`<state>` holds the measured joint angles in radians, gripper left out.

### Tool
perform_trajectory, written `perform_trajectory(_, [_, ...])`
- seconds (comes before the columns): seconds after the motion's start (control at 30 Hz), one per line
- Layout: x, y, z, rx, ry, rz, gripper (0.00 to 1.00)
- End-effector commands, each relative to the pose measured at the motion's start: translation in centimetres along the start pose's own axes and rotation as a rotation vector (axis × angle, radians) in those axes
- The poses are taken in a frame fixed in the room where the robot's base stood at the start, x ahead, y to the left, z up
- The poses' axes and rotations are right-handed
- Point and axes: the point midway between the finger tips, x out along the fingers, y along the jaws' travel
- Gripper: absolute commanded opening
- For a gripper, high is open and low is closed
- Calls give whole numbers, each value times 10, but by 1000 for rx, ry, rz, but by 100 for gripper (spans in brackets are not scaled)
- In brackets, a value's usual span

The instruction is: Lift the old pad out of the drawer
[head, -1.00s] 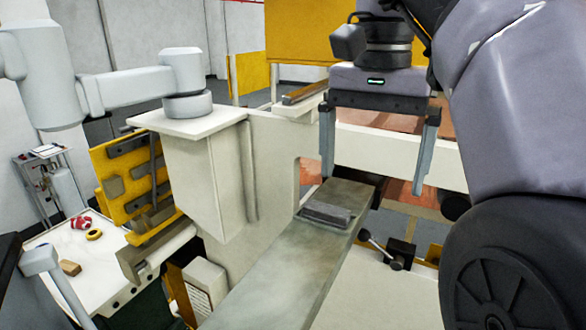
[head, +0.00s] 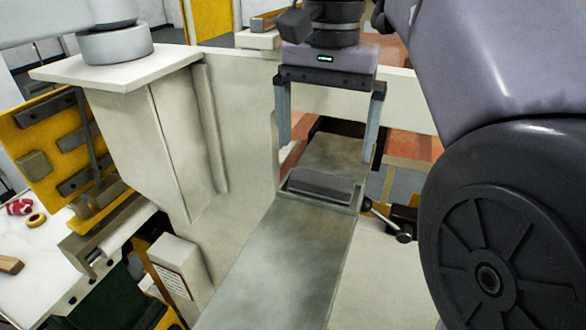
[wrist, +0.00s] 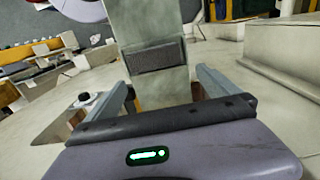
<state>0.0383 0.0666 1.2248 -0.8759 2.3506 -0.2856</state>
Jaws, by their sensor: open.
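The old pad (head: 321,186) is a dark grey block lying in a shallow seat on the long grey-green drawer (head: 285,255). In the wrist view the pad (wrist: 156,56) lies ahead, between the lines of my two fingers, on the drawer (wrist: 146,18). My gripper (head: 325,148) is open and empty, its two fingers pointing down. It hangs above and behind the pad in the head view, apart from it. The fingers (wrist: 160,83) are spread wider than the drawer in the wrist view.
A cream machine housing (head: 170,140) stands close on the left. A yellow tool rack (head: 45,140) and a white bench (head: 40,265) are farther left.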

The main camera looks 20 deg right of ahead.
Motion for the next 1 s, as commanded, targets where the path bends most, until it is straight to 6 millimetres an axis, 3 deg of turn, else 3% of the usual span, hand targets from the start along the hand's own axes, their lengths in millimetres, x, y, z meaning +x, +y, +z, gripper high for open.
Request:
perform_trajectory(0.23, [47, 0, 1, 1, -1, -2, 100])
perform_trajectory(0.5, [50, 0, 0, 1, 0, -2, 100])
perform_trajectory(0.8, [50, 0, 0, 1, 1, -2, 44])
perform_trajectory(1.0, [50, 0, 0, 1, 1, -2, 43])
